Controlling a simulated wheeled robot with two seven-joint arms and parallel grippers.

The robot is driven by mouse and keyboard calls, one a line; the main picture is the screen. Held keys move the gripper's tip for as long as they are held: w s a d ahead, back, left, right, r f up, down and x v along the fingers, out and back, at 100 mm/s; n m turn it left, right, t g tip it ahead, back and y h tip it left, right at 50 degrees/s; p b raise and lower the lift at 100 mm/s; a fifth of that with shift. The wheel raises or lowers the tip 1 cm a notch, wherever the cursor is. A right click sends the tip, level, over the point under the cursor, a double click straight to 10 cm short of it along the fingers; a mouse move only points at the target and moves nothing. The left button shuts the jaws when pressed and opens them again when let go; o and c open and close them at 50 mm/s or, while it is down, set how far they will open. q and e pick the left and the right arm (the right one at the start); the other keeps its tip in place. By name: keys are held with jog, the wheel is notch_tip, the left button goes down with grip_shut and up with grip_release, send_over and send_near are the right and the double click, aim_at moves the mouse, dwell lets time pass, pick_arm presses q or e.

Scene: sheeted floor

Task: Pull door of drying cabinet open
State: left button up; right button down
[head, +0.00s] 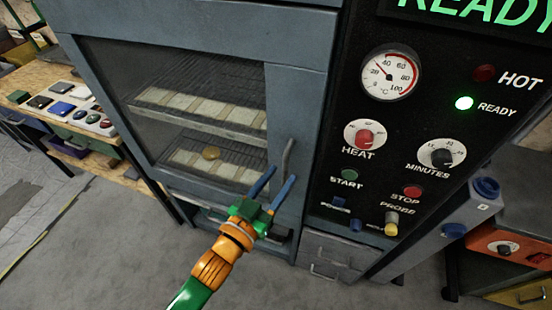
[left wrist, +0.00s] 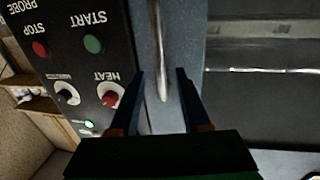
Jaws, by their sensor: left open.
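The drying cabinet door (head: 185,25) is a blue-grey frame with a dark window, and it looks shut. Trays with pale tiles and a round tan piece show through the glass. The grey bar handle (head: 288,157) stands upright on the door's right side. My left gripper (head: 273,184) is open in front of the handle's lower part, its two blue fingers pointing at the door. In the left wrist view the handle (left wrist: 160,60) runs down between the open fingers (left wrist: 158,75), with gaps on both sides. I cannot tell its depth from the fingertips. My right gripper is out of view.
The black control panel (head: 410,140) right of the door has a dial, HEAT and MINUTES knobs, buttons and a lit green READY lamp. Drawers (head: 335,255) sit below it. A wooden bench (head: 80,120) stands at left, an orange box (head: 510,245) at right. The floor at left is clear.

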aim_at(284, 173)
pick_arm(q)
jog(key=x, duration=0.3)
jog(key=shift+d, duration=0.15)
jog(key=shift+w+f, duration=0.15)
jog(key=shift+w, duration=0.2)
jog(key=shift+s, duration=0.15)
grip_shut()
dwell(0.7)
